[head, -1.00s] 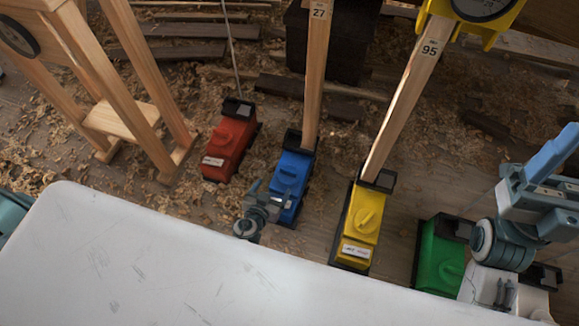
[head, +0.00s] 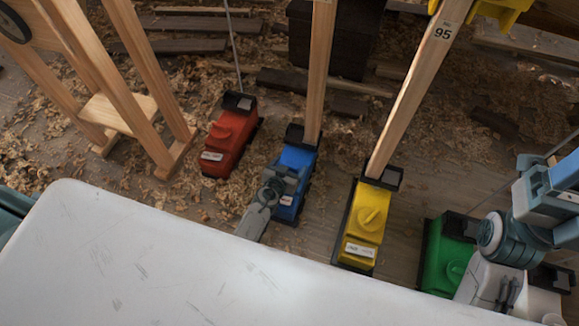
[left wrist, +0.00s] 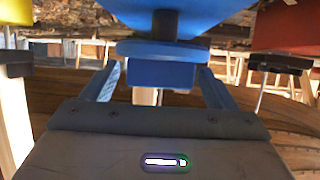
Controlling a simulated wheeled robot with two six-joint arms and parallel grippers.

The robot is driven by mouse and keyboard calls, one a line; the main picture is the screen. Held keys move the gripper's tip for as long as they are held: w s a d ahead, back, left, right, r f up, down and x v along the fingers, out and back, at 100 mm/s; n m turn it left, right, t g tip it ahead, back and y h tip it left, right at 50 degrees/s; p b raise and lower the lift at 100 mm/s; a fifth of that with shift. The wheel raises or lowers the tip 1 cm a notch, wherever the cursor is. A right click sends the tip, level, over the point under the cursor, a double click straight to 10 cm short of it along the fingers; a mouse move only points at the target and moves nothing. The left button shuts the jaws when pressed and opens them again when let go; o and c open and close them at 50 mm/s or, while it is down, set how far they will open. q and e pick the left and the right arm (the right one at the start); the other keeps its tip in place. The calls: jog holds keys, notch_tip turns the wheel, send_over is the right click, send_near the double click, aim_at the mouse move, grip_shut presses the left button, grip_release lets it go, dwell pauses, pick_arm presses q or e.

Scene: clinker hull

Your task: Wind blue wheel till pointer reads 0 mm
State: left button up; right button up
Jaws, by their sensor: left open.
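The blue unit (head: 297,160) stands on the floor at the foot of a wooden post (head: 319,70). My left gripper (head: 279,181) is over its near part and hides its wheel in the head view. In the left wrist view, the blue wheel (left wrist: 162,50) shows as a disc with a block-shaped grip (left wrist: 161,74). The open fingers of my left gripper (left wrist: 161,88) stand on either side of this grip, with a gap showing at each side. No pointer or mm scale can be read. My right gripper cannot be made out.
A red unit (head: 229,142) stands left of the blue one. A yellow unit (head: 365,222), whose post is marked 95, and a green unit (head: 446,257) stand to the right. A white surface (head: 150,260) fills the near side. Wood shavings and planks cover the floor.

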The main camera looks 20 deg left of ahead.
pick_arm(q)
jog(key=c, duration=1)
